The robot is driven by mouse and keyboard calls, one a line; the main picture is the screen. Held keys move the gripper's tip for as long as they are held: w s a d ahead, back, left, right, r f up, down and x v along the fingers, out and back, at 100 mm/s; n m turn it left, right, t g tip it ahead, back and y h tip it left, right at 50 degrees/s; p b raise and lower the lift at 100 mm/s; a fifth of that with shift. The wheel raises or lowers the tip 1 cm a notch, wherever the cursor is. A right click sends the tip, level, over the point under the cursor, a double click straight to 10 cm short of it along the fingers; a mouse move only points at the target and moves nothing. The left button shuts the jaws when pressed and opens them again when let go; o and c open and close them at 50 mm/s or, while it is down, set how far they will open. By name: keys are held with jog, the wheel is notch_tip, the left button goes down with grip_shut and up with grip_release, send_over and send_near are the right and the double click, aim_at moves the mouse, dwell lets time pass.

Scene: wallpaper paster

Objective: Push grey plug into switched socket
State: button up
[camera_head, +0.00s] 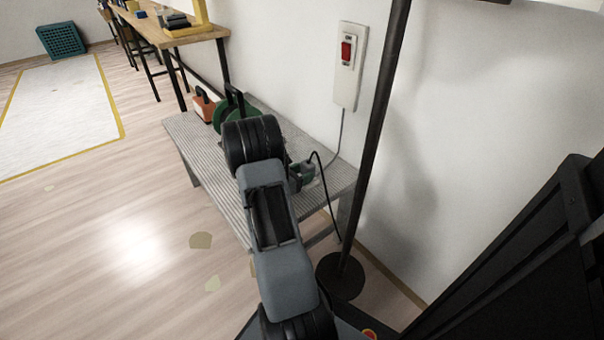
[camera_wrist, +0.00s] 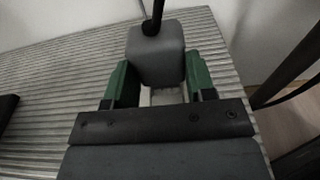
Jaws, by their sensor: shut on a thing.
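My gripper (camera_head: 301,176) is low over the ribbed grey bench, near its right end by the wall. In the wrist view its two green-padded fingers (camera_wrist: 160,92) are shut on the grey plug (camera_wrist: 157,55), one on each side. A black cord leaves the top of the plug. A pale piece shows between the fingers below the plug; I cannot tell what it is or whether the plug touches it. The white switch unit (camera_head: 348,68) with a red rocker marked ON is on the wall, its grey cable running down to the bench. No socket opening is clearly visible.
The ribbed bench (camera_head: 205,165) carries a green round thing (camera_head: 232,108) and an orange box (camera_head: 204,105) farther back. A dark pole (camera_head: 378,130) on a round base stands right of the bench. The plug's black cord hangs over the bench edge. Floor at left is open.

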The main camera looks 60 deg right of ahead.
aim_at(302, 161)
jog(key=shift+f+b, duration=0.6)
jog(key=shift+f, duration=0.25)
jog(key=o, duration=1.4)
jog(key=shift+r+p, duration=2.95)
jog(key=shift+r, duration=0.6)
